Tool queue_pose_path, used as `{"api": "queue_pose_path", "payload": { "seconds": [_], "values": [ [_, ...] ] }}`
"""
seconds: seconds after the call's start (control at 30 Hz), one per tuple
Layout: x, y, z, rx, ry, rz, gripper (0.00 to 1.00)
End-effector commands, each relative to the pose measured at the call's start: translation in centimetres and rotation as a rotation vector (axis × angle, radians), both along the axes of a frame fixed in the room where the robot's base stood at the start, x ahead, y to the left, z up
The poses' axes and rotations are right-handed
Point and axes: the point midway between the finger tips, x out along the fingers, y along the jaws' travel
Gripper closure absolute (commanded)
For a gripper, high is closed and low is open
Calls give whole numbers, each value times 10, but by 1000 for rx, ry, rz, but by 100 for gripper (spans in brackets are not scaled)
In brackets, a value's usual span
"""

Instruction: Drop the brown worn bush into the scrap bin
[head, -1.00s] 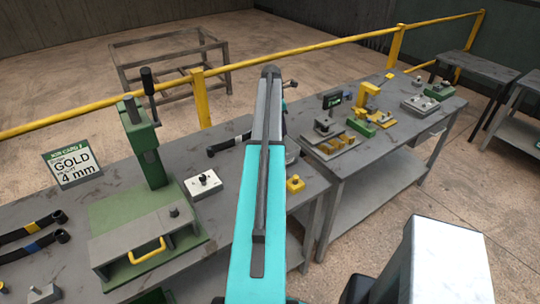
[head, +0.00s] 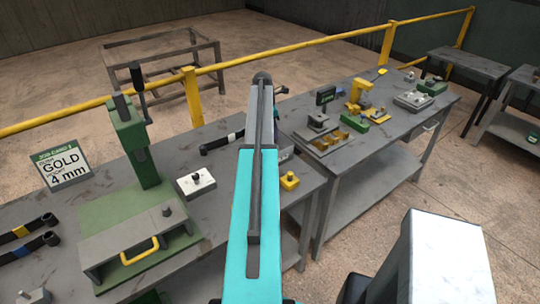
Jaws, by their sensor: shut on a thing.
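My arm (head: 255,200), turquoise and grey, rises through the middle of the head view. My gripper is hidden behind it, so neither its jaws nor anything in them shows. I cannot make out the brown worn bush anywhere. No scrap bin can be made out in view. A green press (head: 129,138) with a black lever stands on the near bench (head: 205,255), left of my arm. A grey guard with a yellow handle (head: 139,250) is at its front.
Black banded arms (head: 40,241) lie at far left. The right bench (head: 380,150) holds several fixtures. A yellow rail (head: 290,54) runs behind.

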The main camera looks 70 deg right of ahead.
Motion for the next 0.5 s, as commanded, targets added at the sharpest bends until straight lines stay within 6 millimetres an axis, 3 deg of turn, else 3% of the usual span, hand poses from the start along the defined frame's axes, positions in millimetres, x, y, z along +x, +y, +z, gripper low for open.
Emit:
{"api": "queue_pose_path", "payload": {
  "seconds": [0.2, 0.5],
  "values": [
    [1, 0, -13, 0, 0, 0, 100],
    [1, 0, -14, -1, 0, 1, 100]
  ]
}}
